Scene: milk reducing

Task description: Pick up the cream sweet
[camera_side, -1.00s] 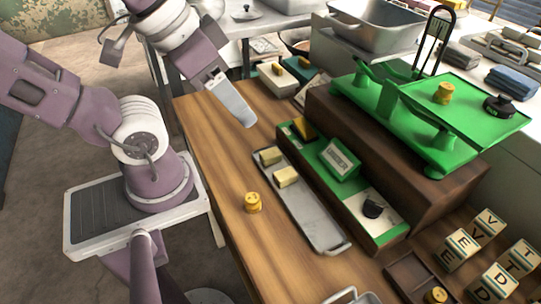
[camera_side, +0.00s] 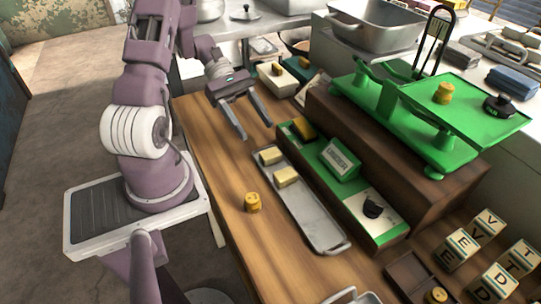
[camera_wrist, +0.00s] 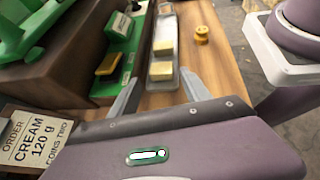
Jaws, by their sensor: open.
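Two pale cream-yellow blocks, which look like the cream sweets, lie on a long grey metal tray (camera_side: 318,228). The far block (camera_side: 271,156) and the near block (camera_side: 286,176) sit at the tray's far end. In the wrist view they are the lower block (camera_wrist: 161,71) and the upper block (camera_wrist: 164,48). My gripper (camera_side: 256,130) is open and empty, above the wooden table just beyond the far end of the tray. In the wrist view its fingers (camera_wrist: 158,82) spread either side of the lower block's line, apart from it.
A green-topped bench (camera_side: 388,232) with a darker yellow block (camera_side: 302,128) runs beside the tray. A green balance scale (camera_side: 432,122) stands behind it. An order card (camera_wrist: 36,140) reads "CREAM 120 g".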

